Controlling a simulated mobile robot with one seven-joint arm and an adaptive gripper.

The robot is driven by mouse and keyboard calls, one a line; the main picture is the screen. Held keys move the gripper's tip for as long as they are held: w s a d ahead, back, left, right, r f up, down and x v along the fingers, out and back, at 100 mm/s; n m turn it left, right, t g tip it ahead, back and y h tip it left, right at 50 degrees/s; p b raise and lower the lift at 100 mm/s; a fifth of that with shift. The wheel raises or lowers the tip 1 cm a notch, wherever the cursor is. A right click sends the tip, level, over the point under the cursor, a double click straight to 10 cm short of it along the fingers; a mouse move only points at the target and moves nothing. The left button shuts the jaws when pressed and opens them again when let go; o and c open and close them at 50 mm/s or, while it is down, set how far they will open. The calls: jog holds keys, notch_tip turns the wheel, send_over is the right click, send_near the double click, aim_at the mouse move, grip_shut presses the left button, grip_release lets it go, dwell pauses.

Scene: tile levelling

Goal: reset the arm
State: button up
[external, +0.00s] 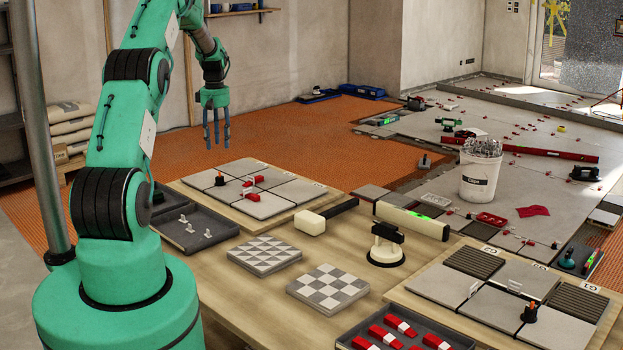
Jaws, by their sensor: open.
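My arm is green with black joints and rises at the left of the external view. My gripper (216,133) hangs from it with the fingers pointing down. The fingers are apart and nothing shows between them. It is in the air above the far left tile board (185,190) and does not touch it, as far as this view shows.
A wooden table (225,299) holds two patterned tile stacks, a white-headed mallet (311,223), a level (411,220), a suction cup (385,245) and a tray of red wedges (461,336). A right tile board (590,302) lies near. A white bucket (478,180) stands beyond.

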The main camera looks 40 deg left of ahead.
dwell(0.4)
jog(key=s+d+r+m+t, duration=0.2)
jog(key=d+r+m, duration=0.4)
jog(key=d+r, duration=1.75)
jog(key=s+d+r+m, duration=0.1)
jog(key=s+d+r, duration=0.2)
jog(key=d, duration=0.3)
jog(key=s+d+r+m+t+y, duration=0.1)
jog(key=s+d+r, duration=0.1)
jog(key=s+d, duration=0.25)
jog(key=s+d+r+m, duration=0.2)
jog(key=d+r, duration=0.1)
jog(key=d, duration=0.3)
jog(key=s+d+m+t, duration=0.1)
jog(key=s+d+m, duration=0.2)
jog(key=s+d, duration=0.6)
jog(key=s+d+f+m+t+h, duration=0.1)
jog(key=s+d+m, duration=0.3)
jog(key=s, duration=1.2)
jog(key=d, duration=0.4)
jog(key=shift+d+f+t, duration=0.25)
jog(key=shift+d+t, duration=0.05)
jog(key=shift+d, duration=0.05)
